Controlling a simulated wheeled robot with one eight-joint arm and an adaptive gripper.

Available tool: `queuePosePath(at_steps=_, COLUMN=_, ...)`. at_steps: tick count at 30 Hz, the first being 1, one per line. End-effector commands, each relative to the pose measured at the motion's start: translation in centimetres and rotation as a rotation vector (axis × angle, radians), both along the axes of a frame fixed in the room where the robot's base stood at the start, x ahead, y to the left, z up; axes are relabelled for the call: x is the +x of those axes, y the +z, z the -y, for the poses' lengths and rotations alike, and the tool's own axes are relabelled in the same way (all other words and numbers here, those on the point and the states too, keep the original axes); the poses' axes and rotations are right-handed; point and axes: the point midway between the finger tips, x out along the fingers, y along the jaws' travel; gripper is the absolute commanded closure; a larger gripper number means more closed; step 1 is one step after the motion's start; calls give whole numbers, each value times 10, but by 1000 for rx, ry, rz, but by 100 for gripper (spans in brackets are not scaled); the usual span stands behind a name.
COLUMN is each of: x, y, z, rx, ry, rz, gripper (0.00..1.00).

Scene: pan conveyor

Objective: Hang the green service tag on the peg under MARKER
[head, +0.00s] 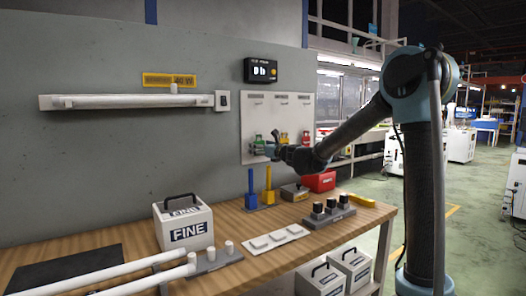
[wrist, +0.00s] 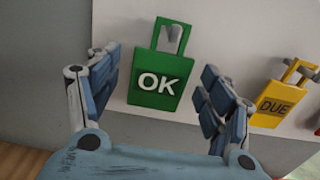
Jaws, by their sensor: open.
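The green service tag (wrist: 158,82), lettered OK, hangs by its square loop on a grey peg (wrist: 172,36) on a pale board. It also shows at the left of the board in the head view (head: 258,145). My gripper (wrist: 163,95) is open and empty. In the wrist view its two blue fingers stand to the left and right of the green tag, apart from it. In the head view my gripper (head: 271,149) is close to the board, partly in front of the tags. The labels above the pegs are too small to read.
A yellow DUE tag (wrist: 273,100) hangs right of the green tag, and a red tag (head: 306,138) hangs further right. The workbench (head: 115,247) below holds a FINE box (head: 184,225), blue and yellow posts, a red box (head: 320,181) and black-topped blocks.

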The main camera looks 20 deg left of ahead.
Motion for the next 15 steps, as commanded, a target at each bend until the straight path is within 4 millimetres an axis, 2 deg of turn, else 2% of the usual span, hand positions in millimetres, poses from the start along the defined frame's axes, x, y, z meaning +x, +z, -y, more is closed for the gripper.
queuePosePath(at_steps=3, x=0, y=0, z=1, rx=0, ry=-1, rz=0, gripper=27)
queuePosePath(at_steps=9, x=1, y=0, z=1, rx=0, ry=-1, rz=0, gripper=72)
queuePosePath(at_steps=15, x=1, y=0, z=2, rx=0, ry=-2, rz=0, gripper=74)
